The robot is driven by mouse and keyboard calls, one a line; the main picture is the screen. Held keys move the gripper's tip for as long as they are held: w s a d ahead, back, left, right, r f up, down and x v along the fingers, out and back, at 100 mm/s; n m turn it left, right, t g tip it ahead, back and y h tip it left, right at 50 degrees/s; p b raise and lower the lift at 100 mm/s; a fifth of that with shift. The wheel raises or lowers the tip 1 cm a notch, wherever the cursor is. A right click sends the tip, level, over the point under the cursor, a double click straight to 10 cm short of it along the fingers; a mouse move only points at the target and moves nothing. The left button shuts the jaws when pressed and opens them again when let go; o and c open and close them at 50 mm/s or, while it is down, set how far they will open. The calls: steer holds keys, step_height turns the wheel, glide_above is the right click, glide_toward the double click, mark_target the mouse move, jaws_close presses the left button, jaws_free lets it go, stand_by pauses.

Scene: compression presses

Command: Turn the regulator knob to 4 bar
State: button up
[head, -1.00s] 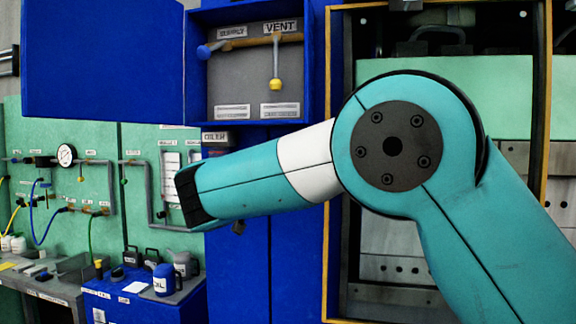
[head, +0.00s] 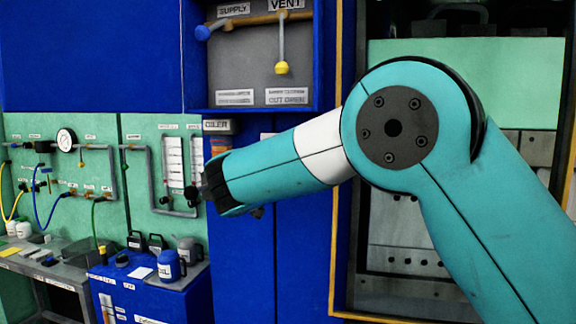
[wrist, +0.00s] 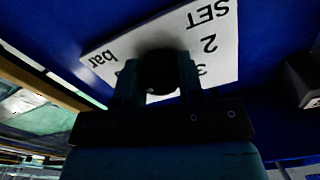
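In the wrist view a black round regulator knob (wrist: 158,72) stands in front of a tilted white scale plate (wrist: 222,52). The plate reads upside down: SET, 2, 3 and bar; part of the scale is hidden behind the knob and fingers. My gripper (wrist: 158,84) has one teal finger close on each side of the knob. Whether the fingers press on it cannot be seen. The knob's pointer cannot be made out. In the head view the end of my arm (head: 215,187) is near the blue cabinet, below the OILER label; the knob is not visible there.
A blue cabinet (head: 240,260) with an open box of SUPPLY and VENT valves stands ahead. A press (head: 465,85) in a yellow-edged frame is at the right. A green panel (head: 140,185) with pipes and a gauge (head: 66,140) is at the left, above a bench with bottles.

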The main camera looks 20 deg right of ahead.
steer(key=shift+n, duration=0.3)
steer(key=n+b, duration=0.1)
steer(key=n, duration=0.2)
steer(key=shift+n, duration=0.3)
steer(key=n, duration=0.4)
steer(key=n+p, duration=0.1)
steer(key=n, duration=0.4)
steer(key=shift+r+p, duration=0.15)
steer(key=shift+p, duration=0.15)
steer(key=shift+n+p, duration=1.15)
steer(key=shift+n, duration=1.15)
steer(key=o, duration=0.9)
steer(key=shift+s, duration=0.1)
